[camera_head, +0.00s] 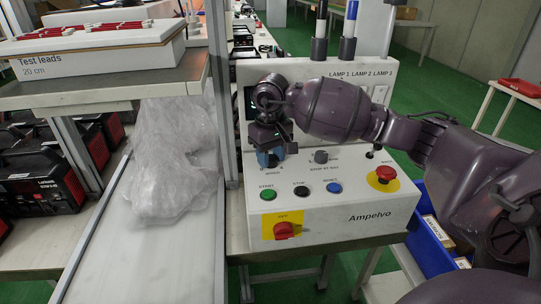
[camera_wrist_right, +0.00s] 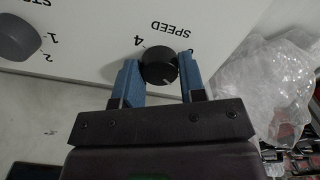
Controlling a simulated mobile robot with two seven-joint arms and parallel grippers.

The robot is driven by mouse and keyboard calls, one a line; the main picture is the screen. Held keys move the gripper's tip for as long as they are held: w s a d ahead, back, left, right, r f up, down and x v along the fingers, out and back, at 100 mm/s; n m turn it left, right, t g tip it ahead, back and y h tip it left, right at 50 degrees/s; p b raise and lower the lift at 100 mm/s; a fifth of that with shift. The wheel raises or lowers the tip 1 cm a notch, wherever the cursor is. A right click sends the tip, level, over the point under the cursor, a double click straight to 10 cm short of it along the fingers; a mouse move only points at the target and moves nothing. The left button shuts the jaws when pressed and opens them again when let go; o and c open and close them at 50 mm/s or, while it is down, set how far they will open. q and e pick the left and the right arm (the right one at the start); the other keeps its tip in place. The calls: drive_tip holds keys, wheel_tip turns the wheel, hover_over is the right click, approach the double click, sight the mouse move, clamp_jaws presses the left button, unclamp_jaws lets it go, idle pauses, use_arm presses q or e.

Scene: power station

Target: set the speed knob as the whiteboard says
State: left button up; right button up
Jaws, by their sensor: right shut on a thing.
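The speed knob (camera_wrist_right: 158,68) is a dark round knob on the white front panel of the Ampelvo control box (camera_head: 360,219). The printing shows upside down in the right wrist view, with "SPEED" and a "4" beside the knob. Another mark near the right finger is partly hidden. A small light pointer mark shows on the knob, but I cannot read its setting. My right gripper (camera_head: 268,158) is shut on the knob, its two blue fingers (camera_wrist_right: 160,80) on either side of it. In the head view the gripper mostly hides the knob. My left gripper is out of view. No whiteboard writing is visible.
A second dark knob (camera_wrist_right: 17,38) sits beside the speed knob. Below are green (camera_head: 268,194), black and blue buttons, a red mushroom button (camera_head: 384,175) and a red switch (camera_head: 284,230). A metal post (camera_head: 222,90) and clear plastic wrap (camera_head: 172,160) stand close on the left.

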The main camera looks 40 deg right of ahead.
drive_tip(key=shift+m, duration=1.1)
drive_tip(key=m, duration=0.2)
drive_tip(key=shift+m, duration=0.4)
drive_tip(key=m, duration=0.8)
drive_tip(key=shift+r, duration=0.1)
drive_tip(key=m+p, duration=0.1)
drive_tip(key=m, duration=0.2)
drive_tip(key=shift+m, duration=0.3)
drive_tip(key=m+p, duration=0.1)
drive_tip(key=m, duration=0.2)
drive_tip(key=shift+r+m, duration=0.1)
drive_tip(key=shift+m, duration=0.2)
drive_tip(key=m, duration=0.2)
drive_tip(key=shift+m+p, duration=0.4)
drive_tip(key=m+p, duration=0.1)
drive_tip(key=m, duration=0.2)
drive_tip(key=shift+m, duration=0.6)
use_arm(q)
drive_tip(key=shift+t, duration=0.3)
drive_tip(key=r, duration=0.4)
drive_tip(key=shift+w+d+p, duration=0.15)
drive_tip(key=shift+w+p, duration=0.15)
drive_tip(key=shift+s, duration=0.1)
use_arm(e)
drive_tip(key=shift+f, duration=0.2)
